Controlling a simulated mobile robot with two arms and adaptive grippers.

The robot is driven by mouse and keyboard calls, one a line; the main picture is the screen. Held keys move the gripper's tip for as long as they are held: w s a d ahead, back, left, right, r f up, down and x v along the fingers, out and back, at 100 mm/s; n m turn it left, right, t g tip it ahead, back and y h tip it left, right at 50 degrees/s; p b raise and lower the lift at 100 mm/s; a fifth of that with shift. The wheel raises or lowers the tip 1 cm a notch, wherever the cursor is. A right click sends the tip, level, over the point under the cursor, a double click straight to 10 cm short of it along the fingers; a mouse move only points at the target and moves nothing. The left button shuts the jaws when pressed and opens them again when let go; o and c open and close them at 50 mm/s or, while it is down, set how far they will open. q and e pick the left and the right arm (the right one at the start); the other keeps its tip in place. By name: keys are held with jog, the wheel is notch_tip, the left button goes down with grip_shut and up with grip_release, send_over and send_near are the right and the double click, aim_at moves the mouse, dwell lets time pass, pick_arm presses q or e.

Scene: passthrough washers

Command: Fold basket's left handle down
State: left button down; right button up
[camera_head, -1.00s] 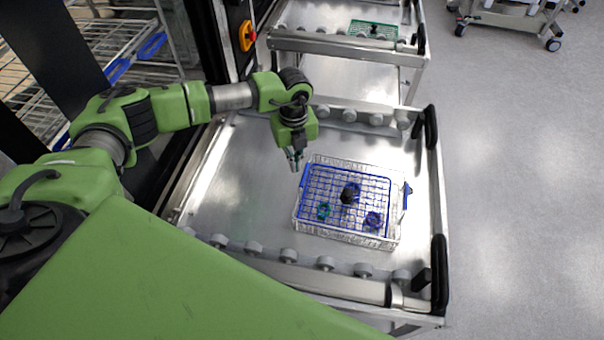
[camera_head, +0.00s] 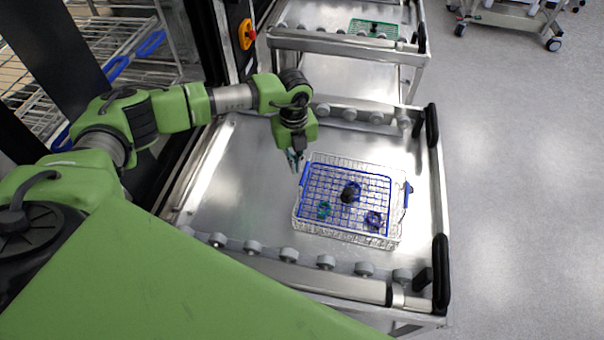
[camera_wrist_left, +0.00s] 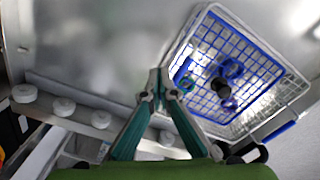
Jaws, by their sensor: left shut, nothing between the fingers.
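The wire basket (camera_head: 352,240) stands on the metal cart top, with a blue grid over it and several small blue, teal and dark parts in it. It fills the upper right of the left wrist view (camera_wrist_left: 290,92). Its blue left handle (camera_head: 304,177) lies along the basket's left edge; its exact tilt is hard to tell. The blue right handle (camera_head: 407,194) is on the opposite side. My left gripper (camera_head: 295,162) is shut and empty, its tips close beside the left handle's far end; contact cannot be told. The tips also show in the left wrist view (camera_wrist_left: 160,90). My right gripper is not in view.
The cart top (camera_head: 235,185) is bare left of the basket. Rollers (camera_head: 288,254) line its near and far edges, and black cart handles (camera_head: 440,270) stand at the right. A second cart with a green basket (camera_head: 373,29) is behind.

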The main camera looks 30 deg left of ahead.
pick_arm(q)
jog(key=shift+w+d+f+b, duration=0.25)
jog(key=shift+d+f+b, duration=0.1)
jog(key=shift+d, duration=0.85)
jog(key=shift+w+d+f+b, duration=0.3)
jog(key=shift+d+b, duration=0.1)
jog(key=shift+d, duration=0.85)
jog(key=shift+w+d+f+b, duration=0.25)
jog(key=shift+d+f+b, duration=0.1)
jog(key=shift+d, duration=0.85)
notch_tip(320, 180, up, 7)
jog(key=p, duration=0.4)
jog(key=shift+p, duration=0.4)
